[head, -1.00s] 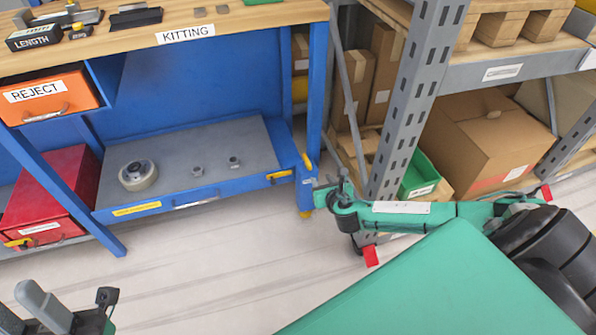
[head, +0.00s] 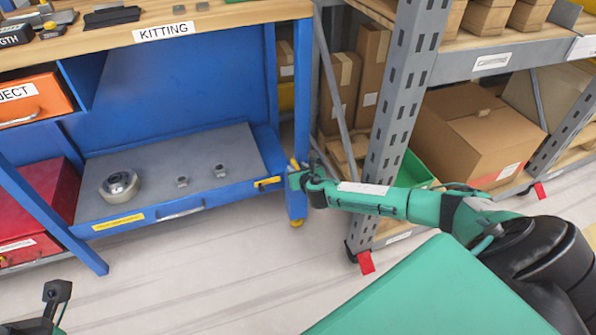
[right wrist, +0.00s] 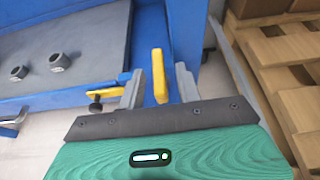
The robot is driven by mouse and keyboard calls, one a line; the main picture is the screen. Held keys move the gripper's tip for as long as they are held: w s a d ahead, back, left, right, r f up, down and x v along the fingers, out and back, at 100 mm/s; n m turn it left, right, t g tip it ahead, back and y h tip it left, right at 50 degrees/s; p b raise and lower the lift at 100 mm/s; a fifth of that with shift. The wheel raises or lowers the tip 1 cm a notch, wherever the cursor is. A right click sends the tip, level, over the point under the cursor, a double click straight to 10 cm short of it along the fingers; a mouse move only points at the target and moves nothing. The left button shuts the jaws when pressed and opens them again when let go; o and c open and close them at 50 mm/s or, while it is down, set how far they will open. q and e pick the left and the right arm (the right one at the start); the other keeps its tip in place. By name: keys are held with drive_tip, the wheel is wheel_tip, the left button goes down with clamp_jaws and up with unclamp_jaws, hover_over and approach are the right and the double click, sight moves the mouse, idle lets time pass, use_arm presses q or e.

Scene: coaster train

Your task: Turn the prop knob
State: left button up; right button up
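A yellow upright bar (right wrist: 160,75), which looks like the prop knob, stands at the blue bench leg (head: 302,100). In the head view its yellow tip (head: 295,163) shows just above my right gripper (head: 293,175). In the right wrist view, my right gripper (right wrist: 160,85) is open, with one grey finger on each side of the bar and visible gaps. Contact is not visible. A second yellow piece with a black knob (right wrist: 95,107) sits on the shelf edge left of the fingers. My left gripper's fingers are out of view.
The blue kitting bench has a low grey shelf (head: 230,147) holding a round roll (head: 119,186) and two small metal parts (head: 220,170). The floor in front is clear.

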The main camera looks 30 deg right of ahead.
clamp_jaws()
